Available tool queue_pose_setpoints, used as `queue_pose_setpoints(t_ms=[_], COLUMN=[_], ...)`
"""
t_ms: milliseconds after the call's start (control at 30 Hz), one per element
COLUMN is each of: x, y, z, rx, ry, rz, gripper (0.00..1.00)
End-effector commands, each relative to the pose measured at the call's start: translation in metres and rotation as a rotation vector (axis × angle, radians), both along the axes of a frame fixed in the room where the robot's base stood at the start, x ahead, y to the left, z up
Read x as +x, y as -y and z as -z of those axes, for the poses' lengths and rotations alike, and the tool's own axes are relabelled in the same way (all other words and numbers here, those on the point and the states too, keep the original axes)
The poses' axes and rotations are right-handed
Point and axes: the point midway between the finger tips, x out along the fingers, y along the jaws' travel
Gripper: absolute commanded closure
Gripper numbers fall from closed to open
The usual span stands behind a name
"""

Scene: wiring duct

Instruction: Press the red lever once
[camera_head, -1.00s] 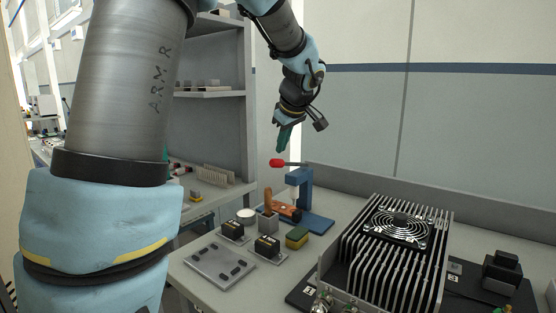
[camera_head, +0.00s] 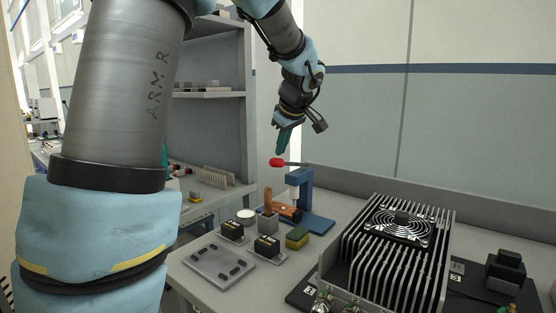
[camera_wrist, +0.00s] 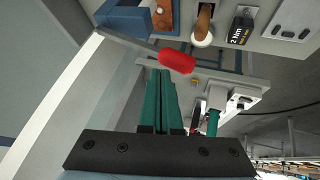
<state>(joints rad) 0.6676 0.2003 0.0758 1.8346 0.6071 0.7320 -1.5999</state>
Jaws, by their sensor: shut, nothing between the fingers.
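The red lever (camera_head: 277,162) is a red knob on a thin rod, joined to the top of a blue press stand (camera_head: 300,185) on the table. My gripper (camera_head: 283,149) has green fingers pointing down just above the red knob. In the wrist view, the shut green fingers (camera_wrist: 162,76) end close to the red knob (camera_wrist: 177,61), with nothing held between them. I cannot tell whether the fingertips touch the knob. The rod looks roughly level in the head view.
Beside the press are a wooden-handled tool in a grey cup (camera_head: 267,221), a yellow-green sponge (camera_head: 297,238) and black modules (camera_head: 267,247). A large finned heatsink with a fan (camera_head: 390,245) stands at right. A grey shelf (camera_head: 212,120) rises behind, at left.

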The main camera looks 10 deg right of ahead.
Motion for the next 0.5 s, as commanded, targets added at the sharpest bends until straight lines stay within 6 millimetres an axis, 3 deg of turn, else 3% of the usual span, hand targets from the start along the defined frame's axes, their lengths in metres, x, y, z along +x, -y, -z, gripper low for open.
queue_pose_setpoints(t_ms=[500], x=[-0.001], y=[-0.0009], z=[0.0052], rx=[0.0], ry=[0.0], rz=[0.0], gripper=[1.0])
